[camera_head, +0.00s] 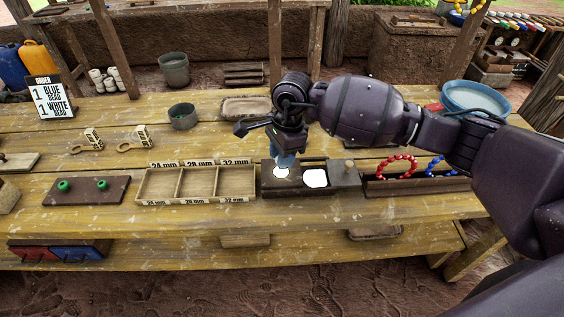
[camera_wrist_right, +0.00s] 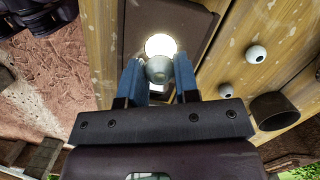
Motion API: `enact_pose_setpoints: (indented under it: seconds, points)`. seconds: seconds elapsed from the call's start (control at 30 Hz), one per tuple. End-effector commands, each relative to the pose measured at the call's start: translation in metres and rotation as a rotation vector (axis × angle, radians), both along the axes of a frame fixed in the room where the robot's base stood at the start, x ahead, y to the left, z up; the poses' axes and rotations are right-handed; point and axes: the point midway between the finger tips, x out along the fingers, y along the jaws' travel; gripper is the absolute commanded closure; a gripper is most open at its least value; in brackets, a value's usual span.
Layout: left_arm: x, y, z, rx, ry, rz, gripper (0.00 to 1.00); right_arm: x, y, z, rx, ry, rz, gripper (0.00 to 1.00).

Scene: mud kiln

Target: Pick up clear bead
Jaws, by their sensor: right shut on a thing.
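My right gripper (camera_head: 284,160) points down over the left lit window of a dark box on the bench. In the right wrist view its two blue fingers (camera_wrist_right: 158,78) are closed around a pale, greyish clear bead (camera_wrist_right: 158,70). The bead is between the fingertips, in front of the glowing round window (camera_wrist_right: 161,44). The gripper hides the bead in the head view. I cannot tell whether the bead touches the window. My left gripper is not in view.
A sorting tray (camera_head: 196,184) with three compartments stands left of the dark box (camera_head: 345,171). A rack (camera_head: 385,187) with red and blue bead strings is at right. The wrist view shows two loose pale beads (camera_wrist_right: 256,54) and a dark cup (camera_wrist_right: 273,110).

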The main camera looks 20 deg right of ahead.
Motion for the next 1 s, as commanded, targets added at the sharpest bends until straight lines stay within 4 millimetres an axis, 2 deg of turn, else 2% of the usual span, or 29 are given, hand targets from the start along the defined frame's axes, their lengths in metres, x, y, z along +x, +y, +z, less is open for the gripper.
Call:
enact_pose_setpoints:
  seconds: [0.03, 0.2, 0.5, 0.73, 1.0]
  points:
    - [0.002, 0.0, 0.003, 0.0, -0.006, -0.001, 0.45, 0.001, 0.0, 0.015, 0.0, -0.007, 0.001, 0.93]
    - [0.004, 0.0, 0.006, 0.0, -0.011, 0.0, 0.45, 0.001, 0.0, 0.06, 0.0, -0.008, 0.001, 0.93]
    - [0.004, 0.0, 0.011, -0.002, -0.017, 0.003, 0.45, 0.001, -0.001, 0.13, 0.0, -0.006, 0.0, 0.93]
    - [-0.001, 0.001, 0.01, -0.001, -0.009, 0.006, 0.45, 0.0, 0.0, 0.161, -0.001, -0.002, 0.0, 0.93]
    - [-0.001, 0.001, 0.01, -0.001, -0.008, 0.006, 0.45, 0.0, 0.0, 0.171, 0.0, 0.0, 0.0, 0.93]
